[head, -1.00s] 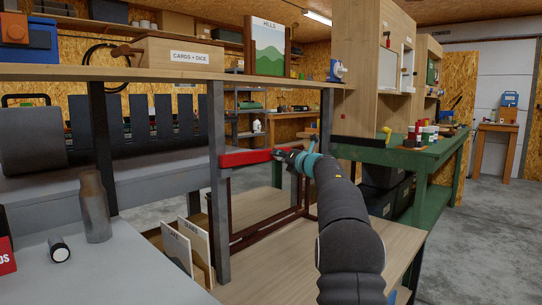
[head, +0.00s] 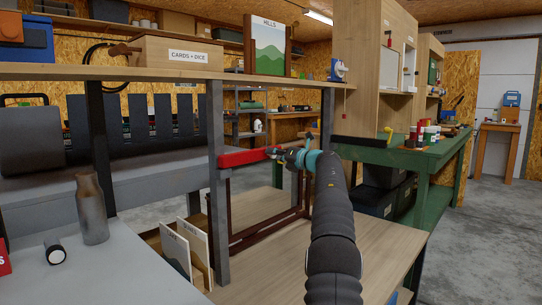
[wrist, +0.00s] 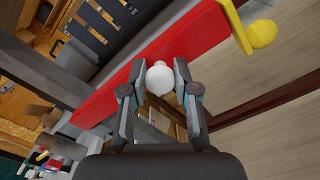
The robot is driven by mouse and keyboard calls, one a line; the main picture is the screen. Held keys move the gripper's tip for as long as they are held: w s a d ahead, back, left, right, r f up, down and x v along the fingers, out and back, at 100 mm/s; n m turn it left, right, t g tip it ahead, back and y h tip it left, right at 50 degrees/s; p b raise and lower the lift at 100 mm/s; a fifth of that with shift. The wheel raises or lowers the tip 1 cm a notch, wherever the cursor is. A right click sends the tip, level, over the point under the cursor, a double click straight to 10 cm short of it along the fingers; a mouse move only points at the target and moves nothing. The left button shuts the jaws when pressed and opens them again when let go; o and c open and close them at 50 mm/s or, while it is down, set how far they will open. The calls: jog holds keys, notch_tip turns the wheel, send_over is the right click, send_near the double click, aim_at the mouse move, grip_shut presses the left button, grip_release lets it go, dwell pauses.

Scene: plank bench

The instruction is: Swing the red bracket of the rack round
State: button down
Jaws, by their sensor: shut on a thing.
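The red bracket (head: 244,158) runs out to the right from the grey rack post (head: 217,200), below the wooden shelf. In the wrist view the red bracket (wrist: 110,98) crosses diagonally, with a yellow hooked end (wrist: 262,33) at upper right. A round white knob (wrist: 160,78) stands in front of the bracket. My gripper (wrist: 161,74) has one finger on each side of the knob and is shut on it. In the head view my gripper (head: 287,156) is at the bracket's right part and hides its end.
The shelf (head: 150,73) above carries a cards and dice box (head: 178,52) and a hills picture (head: 267,47). Boards (head: 185,250) stand below near the post. A bottle (head: 91,208) is at left. A green workbench (head: 425,155) stands at right. The lower plank (head: 265,275) is mostly bare.

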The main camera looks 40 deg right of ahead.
jog(key=shift+r, duration=0.15)
jog(key=c, duration=0.8)
grip_release()
jog(key=shift+w, duration=0.15)
jog(key=shift+c, duration=0.2)
jog(key=v, duration=1.2)
